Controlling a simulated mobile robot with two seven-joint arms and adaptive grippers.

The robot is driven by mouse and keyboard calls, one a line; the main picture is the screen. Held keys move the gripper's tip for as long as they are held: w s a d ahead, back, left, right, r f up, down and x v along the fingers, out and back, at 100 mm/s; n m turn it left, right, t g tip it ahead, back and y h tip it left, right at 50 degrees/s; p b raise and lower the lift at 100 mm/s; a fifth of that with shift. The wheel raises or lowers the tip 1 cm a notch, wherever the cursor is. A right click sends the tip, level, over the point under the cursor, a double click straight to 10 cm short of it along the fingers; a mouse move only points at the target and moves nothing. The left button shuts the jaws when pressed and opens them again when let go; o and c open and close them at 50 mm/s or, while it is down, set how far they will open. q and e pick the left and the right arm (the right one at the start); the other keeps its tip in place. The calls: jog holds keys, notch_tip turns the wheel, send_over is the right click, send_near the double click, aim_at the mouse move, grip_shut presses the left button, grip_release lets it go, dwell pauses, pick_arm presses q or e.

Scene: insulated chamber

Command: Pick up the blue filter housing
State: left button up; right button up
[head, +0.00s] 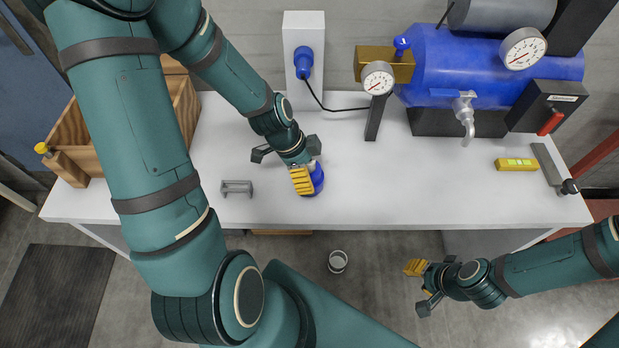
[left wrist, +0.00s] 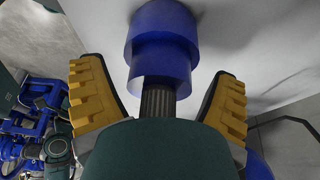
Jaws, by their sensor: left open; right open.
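The blue filter housing (head: 317,179) is on the white table, partly hidden by my left gripper in the head view. In the left wrist view the blue housing (left wrist: 162,45) is a stepped cylinder with a dark ribbed part below it. My left gripper (head: 305,182) is open, its yellow-padded fingers on either side of the housing's line. In the left wrist view gaps show between the housing and both fingers (left wrist: 160,92). My right gripper (head: 418,287) is open and empty, in front of the table above the floor.
A blue tank (head: 465,65) with gauges stands at the back right of the table (head: 420,190). A grey bracket (head: 236,187) lies left of my left gripper. A yellow level (head: 516,164) lies at the right. A wooden crate (head: 184,105) stands at the left.

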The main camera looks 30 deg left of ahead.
pick_arm(q)
jog(key=c, duration=1.3)
jog(key=shift+c, duration=0.2)
